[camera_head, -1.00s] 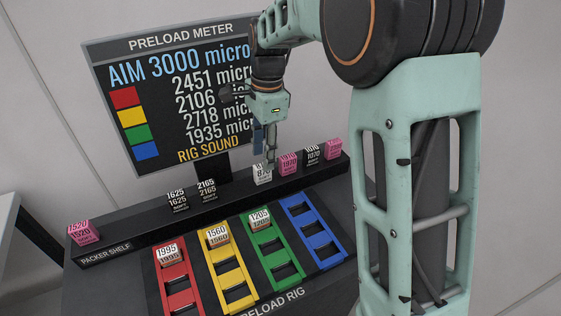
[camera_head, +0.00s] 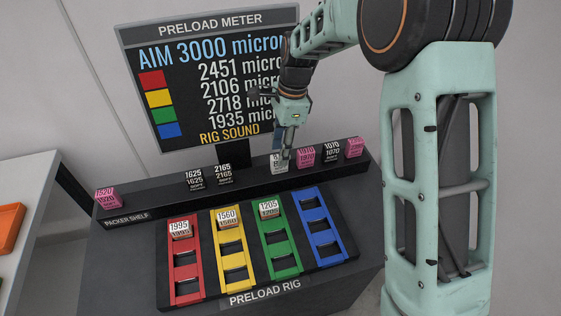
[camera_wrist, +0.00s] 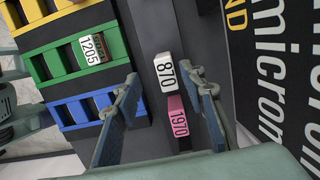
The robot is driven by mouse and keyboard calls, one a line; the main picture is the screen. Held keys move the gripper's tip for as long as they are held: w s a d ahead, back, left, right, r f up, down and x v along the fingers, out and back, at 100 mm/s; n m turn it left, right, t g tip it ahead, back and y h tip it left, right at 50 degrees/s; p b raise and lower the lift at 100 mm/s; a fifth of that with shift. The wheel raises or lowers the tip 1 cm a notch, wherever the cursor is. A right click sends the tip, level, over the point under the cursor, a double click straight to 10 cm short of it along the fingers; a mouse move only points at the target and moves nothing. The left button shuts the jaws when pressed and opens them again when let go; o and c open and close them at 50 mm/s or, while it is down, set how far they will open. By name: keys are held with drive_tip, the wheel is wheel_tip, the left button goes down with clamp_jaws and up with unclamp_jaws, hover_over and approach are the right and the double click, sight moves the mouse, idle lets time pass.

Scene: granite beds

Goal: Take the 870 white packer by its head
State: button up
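The white 870 packer (camera_head: 278,163) stands on the packer shelf (camera_head: 240,184), to the left of a pink packer. It also shows in the wrist view, with 870 printed on its white head (camera_wrist: 167,72). My gripper (camera_head: 285,149) is over the shelf at this packer and partly covers it in the head view. In the wrist view my gripper (camera_wrist: 169,86) is open, with one finger on each side of the white head. Gaps show between the head and both fingers. I cannot tell the fingertips' exact height against the head.
The pink 1970 packer (camera_wrist: 178,120) stands close beside the white one, also between the finger lines in the wrist view. The preload rig (camera_head: 322,262) with coloured rails lies in front. The meter screen (camera_head: 200,90) stands behind. Black 1625 (camera_head: 194,180) and 2165 packers (camera_head: 223,176) stand further left.

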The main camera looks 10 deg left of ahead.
drive_tip(key=shift+w+a+f+p, duration=0.15)
drive_tip(key=shift+f+p, duration=0.15)
drive_tip(key=shift+f, duration=1.25)
drive_tip(key=shift+w+a+f+p, duration=0.15)
drive_tip(key=shift+f+p, duration=0.15)
drive_tip(key=shift+f, duration=1.2)
drive_tip(key=shift+d, duration=0.15)
clamp_jaws()
